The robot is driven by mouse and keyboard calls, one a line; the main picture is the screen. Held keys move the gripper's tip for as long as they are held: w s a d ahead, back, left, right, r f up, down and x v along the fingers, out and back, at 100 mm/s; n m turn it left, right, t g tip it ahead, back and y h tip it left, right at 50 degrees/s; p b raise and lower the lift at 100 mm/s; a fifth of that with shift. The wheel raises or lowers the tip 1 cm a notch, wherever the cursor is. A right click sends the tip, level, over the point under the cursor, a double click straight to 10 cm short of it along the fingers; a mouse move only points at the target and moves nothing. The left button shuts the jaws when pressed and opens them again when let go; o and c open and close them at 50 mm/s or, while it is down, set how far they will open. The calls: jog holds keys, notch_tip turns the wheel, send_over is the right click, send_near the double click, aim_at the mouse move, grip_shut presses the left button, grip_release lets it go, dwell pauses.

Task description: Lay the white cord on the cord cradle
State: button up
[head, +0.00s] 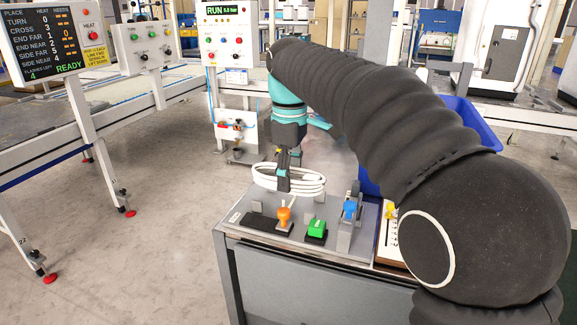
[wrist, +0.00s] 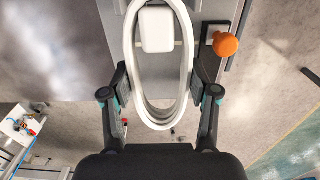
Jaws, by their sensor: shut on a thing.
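The white cord (head: 315,183) is a long oval coil of several loops. In the wrist view my gripper (wrist: 161,88) has a finger on each side of the coil (wrist: 187,60), which runs up past the frame's top edge. A white block (wrist: 157,28) shows through the coil's opening, below it. I cannot tell for certain which fixture is the cord cradle.
A blue bin (head: 466,122) stands behind my arm. Open floor (head: 150,210) lies to the left.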

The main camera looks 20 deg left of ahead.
aim_at(289, 206)
jog(key=shift+f+b, duration=1.1)
jog(key=shift+f, duration=1.4)
jog(key=o, duration=1.3)
jog(key=shift+o, duration=0.2)
